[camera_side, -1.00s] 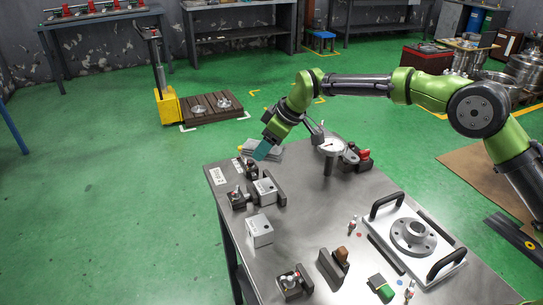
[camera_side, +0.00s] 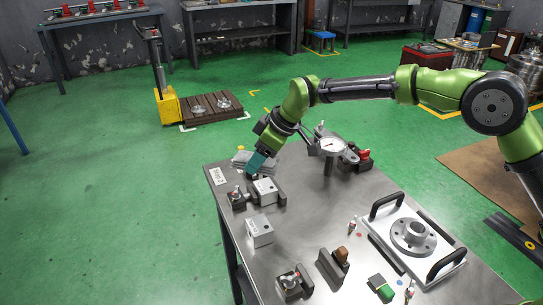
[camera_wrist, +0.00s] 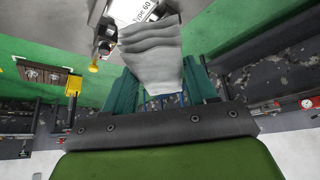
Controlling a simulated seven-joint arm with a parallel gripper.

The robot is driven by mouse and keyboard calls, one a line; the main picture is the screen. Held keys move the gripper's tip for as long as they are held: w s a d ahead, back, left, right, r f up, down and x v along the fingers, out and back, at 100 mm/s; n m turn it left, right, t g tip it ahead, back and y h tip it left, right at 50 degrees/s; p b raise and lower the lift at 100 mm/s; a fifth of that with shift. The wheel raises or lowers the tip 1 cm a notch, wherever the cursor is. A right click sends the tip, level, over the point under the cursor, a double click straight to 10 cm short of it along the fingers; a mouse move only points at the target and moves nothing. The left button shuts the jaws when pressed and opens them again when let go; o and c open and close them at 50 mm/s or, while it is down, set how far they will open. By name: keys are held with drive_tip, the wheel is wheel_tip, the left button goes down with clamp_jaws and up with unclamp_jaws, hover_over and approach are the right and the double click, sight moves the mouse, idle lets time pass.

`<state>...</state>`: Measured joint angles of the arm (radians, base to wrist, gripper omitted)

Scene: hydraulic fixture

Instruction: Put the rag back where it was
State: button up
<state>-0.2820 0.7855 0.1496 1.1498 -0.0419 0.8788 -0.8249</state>
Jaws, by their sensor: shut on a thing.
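The rag is a light grey folded cloth. In the side view the rag (camera_side: 241,158) shows beside and behind my teal fingers, near the far left end of the steel table (camera_side: 300,208). My gripper (camera_side: 256,163) points down and left and is shut on the rag. In the wrist view the rag (camera_wrist: 152,60) lies between the two teal fingers and spreads out beyond them. The fingers hide part of the rag in the side view. I cannot tell whether its lower edge touches the table.
A clamp with a grey block (camera_side: 265,190) stands just in front of my gripper. Another grey block (camera_side: 259,231) is nearer. A white plate with black handles (camera_side: 415,240) is at the right. The table's middle is clear.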

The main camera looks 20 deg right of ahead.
drive_tip(key=s+d+f+m+h, duration=0.2)
drive_tip(key=s+d+m, duration=0.1)
drive_tip(key=d+m, duration=0.1)
drive_tip(key=s+d+f+m+t+h, duration=0.1)
drive_tip(key=s+d+f+m+h, duration=0.1)
drive_tip(key=s+d+m, duration=0.2)
drive_tip(key=s+d+f+m+h, duration=0.2)
drive_tip(key=s+d+f+m, duration=0.1)
drive_tip(key=d, duration=0.6)
drive_tip(key=shift+s+m+t, duration=0.25)
drive_tip(key=shift+m+t, duration=0.15)
drive_tip(key=shift+m, duration=0.5)
drive_tip(key=shift+d+f+m, duration=0.1)
drive_tip(key=shift+m, duration=0.3)
drive_tip(key=shift+w+m+h, duration=0.3)
drive_tip(key=shift+w+h, duration=0.1)
drive_tip(key=shift+w, duration=0.15)
drive_tip(key=w+a, duration=0.1)
drive_tip(key=w, duration=0.4)
drive_tip(key=w+a+f, duration=0.1)
drive_tip(key=w, duration=0.4)
drive_tip(key=w+a, duration=0.1)
drive_tip(key=w, duration=0.4)
drive_tip(key=shift+a+f, duration=0.15)
drive_tip(key=shift+f, duration=0.1)
drive_tip(key=shift+s+f, duration=0.1)
drive_tip(key=shift+f, duration=1.6)
drive_tip(key=shift+f, duration=0.15)
drive_tip(key=o, duration=1.1)
